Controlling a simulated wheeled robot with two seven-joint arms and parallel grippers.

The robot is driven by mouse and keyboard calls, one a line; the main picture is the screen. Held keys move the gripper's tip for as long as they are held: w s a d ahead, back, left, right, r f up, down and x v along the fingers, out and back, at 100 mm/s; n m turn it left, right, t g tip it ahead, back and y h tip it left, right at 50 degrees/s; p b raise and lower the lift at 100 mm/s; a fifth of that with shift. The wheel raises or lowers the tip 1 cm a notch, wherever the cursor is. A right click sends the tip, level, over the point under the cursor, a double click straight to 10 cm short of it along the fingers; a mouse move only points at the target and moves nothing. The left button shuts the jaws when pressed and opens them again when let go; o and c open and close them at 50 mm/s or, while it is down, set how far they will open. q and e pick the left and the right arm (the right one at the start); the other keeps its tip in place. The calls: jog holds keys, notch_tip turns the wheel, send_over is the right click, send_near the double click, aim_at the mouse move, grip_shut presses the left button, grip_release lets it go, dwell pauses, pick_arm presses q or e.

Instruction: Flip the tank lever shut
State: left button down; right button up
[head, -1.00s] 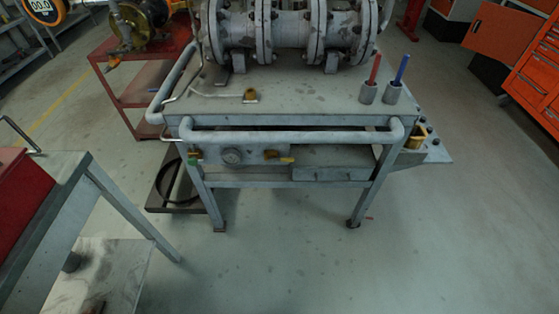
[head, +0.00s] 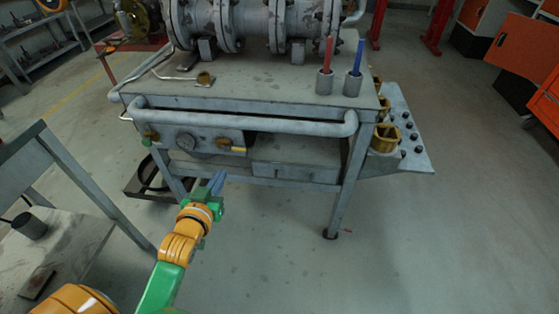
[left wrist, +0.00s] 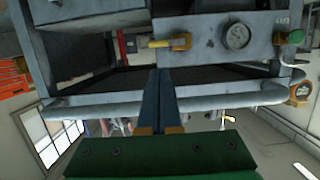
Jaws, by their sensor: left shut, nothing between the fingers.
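A small panel under the grey cart's (head: 270,95) front rail carries a round gauge (head: 187,142) with a lever on each side. The right lever (head: 236,149) has a yellow handle lying sideways. No label tells me which is the tank lever. In the left wrist view, which is upside down, the yellow lever (left wrist: 170,43) and gauge (left wrist: 236,36) show beyond my fingers. My left gripper (head: 217,182) is shut and empty, in front of and below the panel, apart from both levers. My right gripper is out of view.
The cart's front rail (head: 240,125) runs above the panel. A drawer (head: 295,172) sits right of it. Flanged pipework (head: 260,25) and red and blue rods in holders stand on top. A grey bench (head: 50,170) is at left. The floor in front is free.

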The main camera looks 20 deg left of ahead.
pick_arm(q)
jog(key=r, duration=0.2)
jog(key=b, duration=0.3)
send_near(233, 149)
jog(key=w+d+r, duration=0.1)
jog(key=w+r, duration=0.1)
jog(key=w, duration=0.2)
jog(key=shift+t, duration=0.4)
jog(key=w+f, duration=0.1)
jog(key=w+f+b, duration=0.1)
jog(key=w+f, duration=0.1)
jog(key=shift+a, duration=0.25)
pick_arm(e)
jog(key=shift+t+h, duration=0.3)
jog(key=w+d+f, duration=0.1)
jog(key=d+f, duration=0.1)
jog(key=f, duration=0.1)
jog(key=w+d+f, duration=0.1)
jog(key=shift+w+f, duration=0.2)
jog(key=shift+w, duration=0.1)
pick_arm(q)
jog(key=shift+f, duration=0.15)
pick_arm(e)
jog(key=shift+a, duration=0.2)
pick_arm(q)
jog(key=shift+f+m, duration=0.1)
jog(key=shift+m, duration=0.3)
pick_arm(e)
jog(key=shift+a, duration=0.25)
